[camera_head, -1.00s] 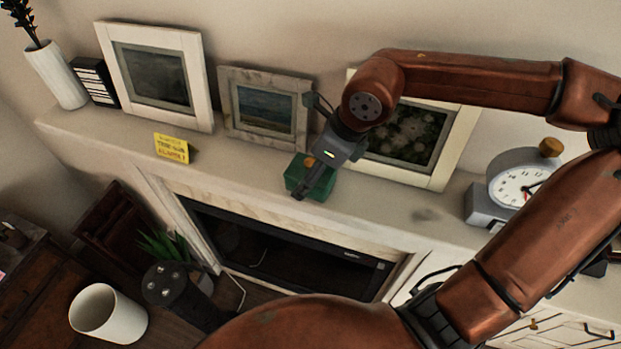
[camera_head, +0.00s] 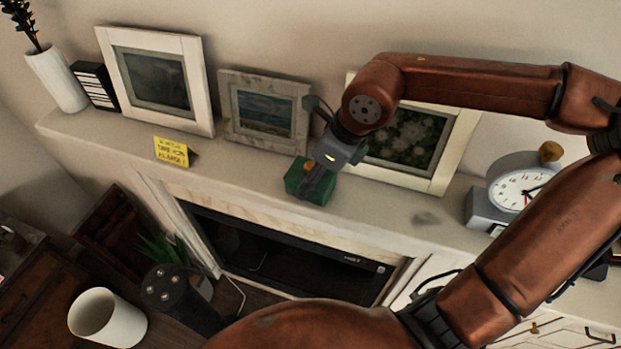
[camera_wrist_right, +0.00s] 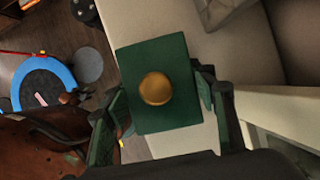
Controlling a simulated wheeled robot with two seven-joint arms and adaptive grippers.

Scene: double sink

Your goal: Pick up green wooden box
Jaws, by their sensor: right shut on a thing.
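The green wooden box (camera_head: 296,177) with a round wooden knob on top stands at the front of the mantel shelf (camera_head: 235,167), below the framed pictures. My right gripper (camera_head: 316,184) reaches down over it and is shut on it. In the right wrist view the green box (camera_wrist_right: 140,105) lies between the two fingers (camera_wrist_right: 163,104), one on each side, with the golden knob (camera_wrist_right: 156,89) facing the camera. I cannot tell whether the box is clear of the shelf. My left gripper does not show.
A marble-framed picture (camera_head: 232,118) and a white-framed flower picture (camera_head: 449,150) lean on the wall close behind. A yellow card (camera_head: 172,151) stands left on the shelf, a grey clock scale (camera_head: 481,207) right. The shelf front drops to a fireplace (camera_head: 270,265).

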